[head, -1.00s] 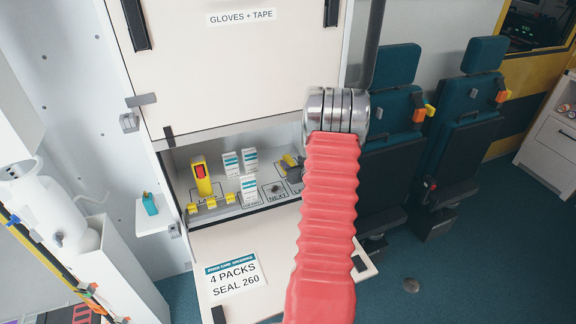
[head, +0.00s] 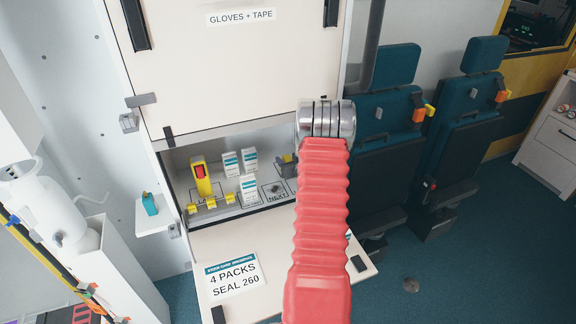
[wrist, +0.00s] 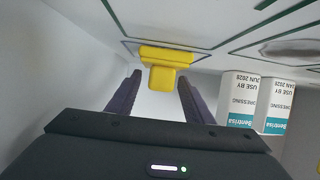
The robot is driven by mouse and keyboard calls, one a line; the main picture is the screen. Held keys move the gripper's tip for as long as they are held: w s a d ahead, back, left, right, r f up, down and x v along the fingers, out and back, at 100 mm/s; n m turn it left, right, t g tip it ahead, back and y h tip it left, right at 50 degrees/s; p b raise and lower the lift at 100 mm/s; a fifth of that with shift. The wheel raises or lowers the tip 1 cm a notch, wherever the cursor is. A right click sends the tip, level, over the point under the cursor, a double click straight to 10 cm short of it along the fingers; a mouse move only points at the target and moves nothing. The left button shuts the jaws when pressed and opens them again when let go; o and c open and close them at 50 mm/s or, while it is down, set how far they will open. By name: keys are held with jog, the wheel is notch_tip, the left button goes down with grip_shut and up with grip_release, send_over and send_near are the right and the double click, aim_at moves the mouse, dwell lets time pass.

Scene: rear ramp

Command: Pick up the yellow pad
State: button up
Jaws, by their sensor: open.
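The yellow pad (wrist: 165,76) shows at the top centre of the wrist view, a block with a wider part against the pale marked surface. My gripper (wrist: 160,80) is open, with one dark finger on each side of the pad in that view. The fingers look apart from the pad, and I cannot tell how far beyond the fingertips it lies. In the head view, a dark part of my gripper (head: 286,166) shows inside the open cabinet compartment, left of my red-sleeved arm. The arm hides most of that area, and the pad is not clear there.
White and teal dressing packs (wrist: 241,98) stand close to the right finger in the wrist view. In the head view, a yellow device with a red front (head: 201,176) and yellow pieces (head: 210,204) stand further left. The lowered flap (head: 290,250) lies below the compartment.

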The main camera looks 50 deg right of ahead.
jog(key=shift+c, duration=0.4)
jog(key=c, duration=1)
